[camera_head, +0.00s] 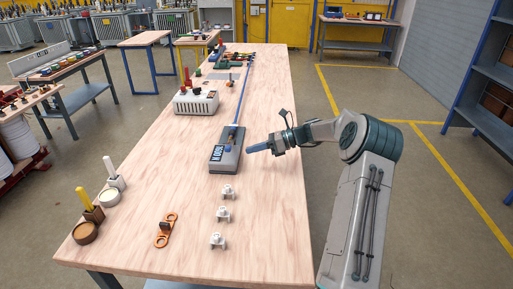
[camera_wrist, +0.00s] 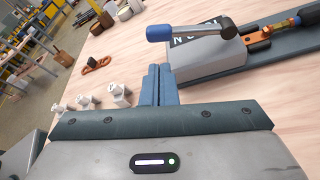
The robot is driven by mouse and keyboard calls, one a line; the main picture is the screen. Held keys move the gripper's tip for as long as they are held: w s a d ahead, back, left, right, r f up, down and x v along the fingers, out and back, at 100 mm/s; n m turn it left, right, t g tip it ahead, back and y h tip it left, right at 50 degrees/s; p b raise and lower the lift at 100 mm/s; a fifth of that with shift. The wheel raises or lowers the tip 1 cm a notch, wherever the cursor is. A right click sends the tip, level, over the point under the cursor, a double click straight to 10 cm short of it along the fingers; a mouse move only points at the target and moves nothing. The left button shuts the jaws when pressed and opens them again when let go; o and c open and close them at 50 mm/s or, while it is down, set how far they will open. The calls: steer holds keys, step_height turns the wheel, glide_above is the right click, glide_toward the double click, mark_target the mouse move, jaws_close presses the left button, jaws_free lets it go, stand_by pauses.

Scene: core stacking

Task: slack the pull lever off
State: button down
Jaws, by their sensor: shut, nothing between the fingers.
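The pull lever (camera_wrist: 228,28) has a blue grip (camera_wrist: 160,33) and a dark pivot end. It sits on a grey block (camera_wrist: 207,58) with a dark label, and its grip sticks out past the block's edge. In the head view the grey block (camera_head: 222,161) stands mid-table, with the blue grip (camera_head: 228,149) on it. My gripper (camera_head: 250,149) is just right of the block, apart from it. In the wrist view its fingers (camera_wrist: 160,80) are together and empty, with the lever grip beyond them. I see no contact with the lever.
A blue rail (camera_head: 243,95) runs from the block to the table's far end. Several small white fittings (camera_head: 223,214) and an orange link (camera_head: 165,230) lie in front. A white box (camera_head: 196,102) stands behind left. The table's right strip is clear.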

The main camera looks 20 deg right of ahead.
mark_target(230, 146)
steer(key=x, duration=0.6)
steer(key=shift+a, duration=0.25)
steer(key=shift+p, duration=0.4)
